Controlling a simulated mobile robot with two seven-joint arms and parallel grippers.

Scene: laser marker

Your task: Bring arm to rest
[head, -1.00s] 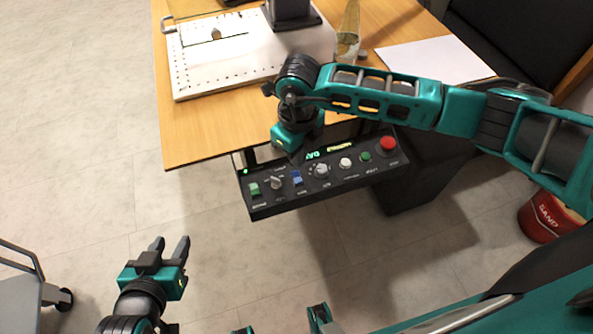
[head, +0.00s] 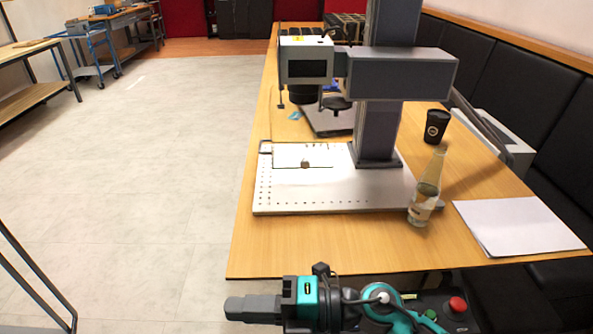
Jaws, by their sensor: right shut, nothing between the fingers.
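My right gripper (head: 250,308) is at the bottom of the head view, in front of the table's near edge. Its dark fingers are shut, empty and point left. My teal right wrist and forearm run to the right from it, over part of the black control panel (head: 433,305). The panel's red button (head: 457,304) shows to the right of the arm; the rest of the panel is largely hidden. My left gripper is out of the picture.
The laser marker (head: 375,125) stands on a perforated white base plate (head: 290,199) on the wooden table (head: 330,250). A bottle (head: 423,200), white paper (head: 515,227) and a black cup (head: 436,127) are to its right. Open floor lies left of the table.

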